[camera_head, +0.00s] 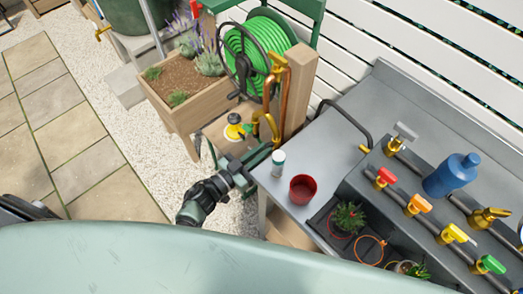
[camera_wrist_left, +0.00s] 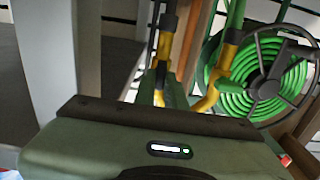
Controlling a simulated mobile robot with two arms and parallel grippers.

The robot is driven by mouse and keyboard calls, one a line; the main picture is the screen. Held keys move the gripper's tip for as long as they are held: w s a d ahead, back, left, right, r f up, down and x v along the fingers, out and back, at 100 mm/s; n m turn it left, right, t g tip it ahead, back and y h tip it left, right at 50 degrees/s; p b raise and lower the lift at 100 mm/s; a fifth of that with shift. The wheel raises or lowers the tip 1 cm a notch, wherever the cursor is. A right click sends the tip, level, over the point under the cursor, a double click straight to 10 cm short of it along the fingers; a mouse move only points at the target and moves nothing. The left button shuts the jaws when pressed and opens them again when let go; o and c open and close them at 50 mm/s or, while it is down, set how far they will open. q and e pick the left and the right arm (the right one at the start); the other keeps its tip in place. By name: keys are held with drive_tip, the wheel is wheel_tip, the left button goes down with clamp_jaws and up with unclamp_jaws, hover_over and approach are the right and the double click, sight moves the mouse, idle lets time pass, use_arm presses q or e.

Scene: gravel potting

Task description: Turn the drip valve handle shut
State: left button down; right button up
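I cannot tell for sure which handle is the drip valve's. A brass tap (camera_head: 267,124) on a copper pipe stands by the wooden post below the hose reel. Valves with red (camera_head: 386,176), orange (camera_head: 418,204), yellow (camera_head: 453,233) and green (camera_head: 489,264) handles line the bench. My left gripper (camera_head: 238,156) is low beside the bench's left edge, just below the brass tap. Its fingers look spread apart, with nothing seen held. In the left wrist view, yellow fittings (camera_wrist_left: 222,72) with green and dark parts show beyond my gripper body. My right gripper is not in view.
A green hose reel (camera_head: 257,50) with a black wheel stands behind the tap. A wooden planter (camera_head: 190,110) is to its left. The grey bench (camera_head: 325,150) holds a white-capped bottle (camera_head: 278,162), a red pot (camera_head: 302,189) and a blue bottle (camera_head: 452,175). Gravel and paving are open at left.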

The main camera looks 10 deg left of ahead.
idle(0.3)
use_arm(q)
drive_tip(key=m+b, duration=0.2)
drive_tip(key=m, duration=0.4)
drive_tip(key=m+b, duration=0.2)
drive_tip(key=m, duration=0.4)
drive_tip(key=m+b, duration=0.2)
drive_tip(key=m, duration=0.3)
drive_tip(key=shift+s+d+f+m+b, duration=0.15)
drive_tip(key=shift+f+m+b, duration=0.15)
drive_tip(key=shift+m, duration=0.1)
idle(0.4)
drive_tip(key=c, duration=1.5)
unclamp_jaws()
drive_tip(key=shift+r, duration=0.1)
drive_tip(key=shift+o, duration=0.2)
